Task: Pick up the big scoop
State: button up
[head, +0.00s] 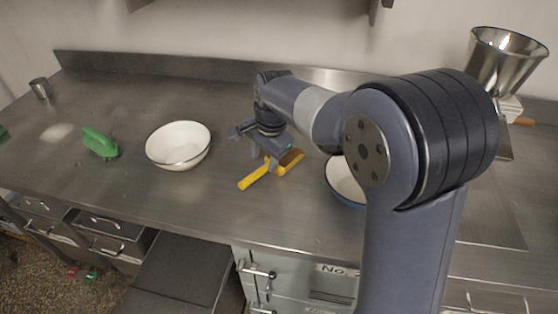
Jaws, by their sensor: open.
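No object in the head view is clearly the big scoop. A green handled tool (100,142) lies on the left of the steel worktop, and its exact kind is too small to tell. A yellow-handled tool (254,178) lies near the middle of the worktop, with a second yellow and brown part (290,161) beside it; my gripper partly hides them. My gripper (262,146) is open and points down over these yellow pieces. Whether it touches them cannot be told.
A white bowl (179,146) stands left of my gripper. Another blue-rimmed bowl (343,182) is partly behind my arm. A steel funnel-shaped hopper (503,62) stands at the back right, and a small metal cup (41,88) at the far left.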

aim_at(262, 169)
jog(key=shift+a+f+p, duration=0.2)
jog(key=shift+a+f, duration=0.05)
jog(key=shift+f, duration=1.1)
jog(key=shift+a+f+p, duration=0.15)
jog(key=shift+a+f, duration=0.05)
jog(key=shift+f, duration=1.15)
jog(key=shift+c, duration=0.3)
grip_shut()
